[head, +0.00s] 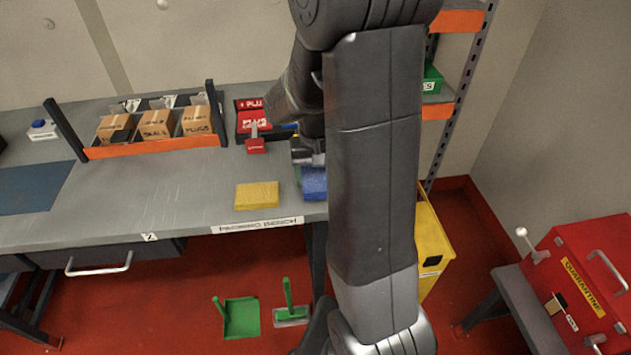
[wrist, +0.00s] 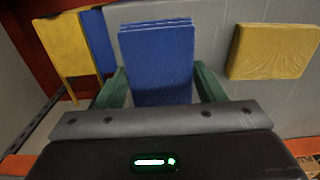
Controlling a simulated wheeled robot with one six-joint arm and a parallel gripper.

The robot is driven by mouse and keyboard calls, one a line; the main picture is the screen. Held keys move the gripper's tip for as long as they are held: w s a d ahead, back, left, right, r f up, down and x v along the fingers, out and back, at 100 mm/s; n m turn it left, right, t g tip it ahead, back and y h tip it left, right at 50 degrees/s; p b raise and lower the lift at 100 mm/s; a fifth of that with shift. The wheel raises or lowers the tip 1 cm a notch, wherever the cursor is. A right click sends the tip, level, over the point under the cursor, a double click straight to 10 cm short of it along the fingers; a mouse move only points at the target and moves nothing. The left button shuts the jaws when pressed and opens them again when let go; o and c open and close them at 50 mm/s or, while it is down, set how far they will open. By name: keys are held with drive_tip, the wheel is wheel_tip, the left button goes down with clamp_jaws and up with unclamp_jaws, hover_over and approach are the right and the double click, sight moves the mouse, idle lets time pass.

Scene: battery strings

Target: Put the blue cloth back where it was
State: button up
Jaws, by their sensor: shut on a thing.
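The blue cloth (head: 314,184) is a folded block at the right front end of the grey bench, partly hidden by my arm in the head view. In the wrist view the blue cloth (wrist: 158,60) sits between the two green fingers of my gripper (wrist: 160,88), which is shut on it. In the head view I cannot tell whether the cloth touches the bench top or hangs just above it. A yellow cloth (head: 257,195) lies flat on the bench to its left; it also shows in the wrist view (wrist: 273,51).
The bench (head: 110,215) has free room left of the yellow cloth. Behind stand an orange-fronted rack (head: 150,147) of cartons and a red box (head: 255,122). A yellow bin (head: 432,245) stands right of the bench. A red quarantine box (head: 580,285) is at far right.

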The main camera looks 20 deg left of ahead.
sight(316, 178)
drive_tip(key=shift+f, duration=1.4)
drive_tip(key=shift+f, duration=0.2)
drive_tip(key=o, duration=1)
drive_tip(key=shift+r, duration=0.1)
wheel_tip(316, 178, up, 12)
drive_tip(key=shift+r, duration=0.15)
